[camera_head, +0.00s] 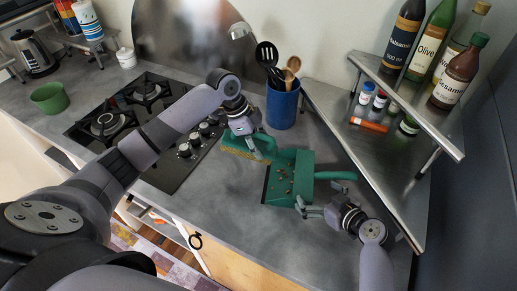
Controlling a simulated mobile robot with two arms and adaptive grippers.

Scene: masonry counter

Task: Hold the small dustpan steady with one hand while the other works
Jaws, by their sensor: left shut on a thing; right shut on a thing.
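The small green dustpan (303,172) lies on the grey counter, its handle pointing right. Several small brown bits lie on it. My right gripper (306,208) is at the dustpan's near right corner and is shut on its edge. My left gripper (258,150) is shut on a green hand brush (232,143) with tan bristles. The brush is just left of the dustpan's far left corner, low over the counter. I cannot tell whether the bristles touch the counter. My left gripper hides part of the brush.
A gas hob (150,110) lies to the left, its knobs near the brush. A blue utensil holder (282,106) stands behind the dustpan. A metal shelf (440,143) with bottles is at the right, small jars beneath. The counter in front of the dustpan is clear.

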